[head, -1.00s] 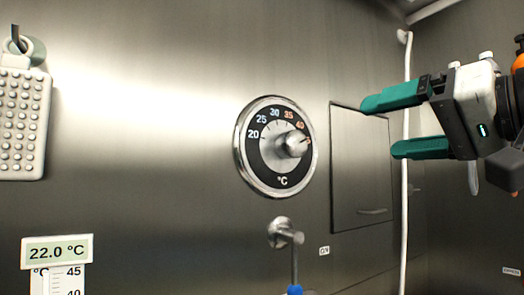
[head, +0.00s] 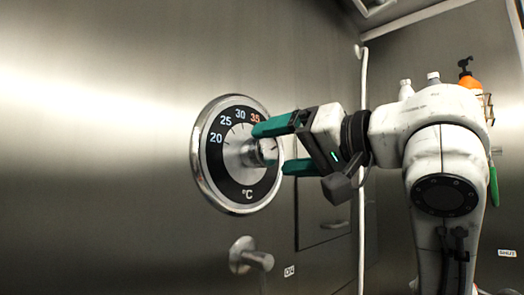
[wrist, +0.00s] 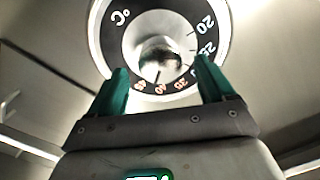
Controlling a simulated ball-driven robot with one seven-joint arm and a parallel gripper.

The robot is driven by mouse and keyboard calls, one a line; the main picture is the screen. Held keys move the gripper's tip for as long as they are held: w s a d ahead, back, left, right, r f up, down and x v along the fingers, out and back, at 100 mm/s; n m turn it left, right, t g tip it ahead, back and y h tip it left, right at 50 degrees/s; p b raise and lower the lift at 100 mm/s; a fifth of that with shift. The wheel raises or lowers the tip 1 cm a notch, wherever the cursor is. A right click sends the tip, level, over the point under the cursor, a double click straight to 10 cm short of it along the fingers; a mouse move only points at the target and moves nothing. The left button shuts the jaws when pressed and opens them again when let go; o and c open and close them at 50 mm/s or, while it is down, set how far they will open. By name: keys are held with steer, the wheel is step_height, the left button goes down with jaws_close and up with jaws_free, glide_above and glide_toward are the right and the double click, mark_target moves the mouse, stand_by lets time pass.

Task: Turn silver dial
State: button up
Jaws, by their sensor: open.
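The silver dial (head: 264,152) is a round metal knob at the middle of a black temperature scale (head: 212,165) with a chrome rim, on the steel wall in the head view. The scale shows numbers from 20 upward in °C. In the wrist view the knob (wrist: 160,62) lies ahead between the fingers, with a dark pointer mark towards the higher numbers. My gripper (head: 270,148) is open, its two green fingers close to the knob, one above and one below it in the head view. The upper finger hides the higher numbers. I cannot tell whether the fingers touch the knob.
A metal spout or lever (head: 250,257) sticks out of the wall below the scale. An orange bottle (head: 468,78) stands at the far right, partly behind my arm.

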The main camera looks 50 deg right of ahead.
mark_target(270, 151)
steer(key=shift+w, duration=2.15)
steer(key=c, duration=1)
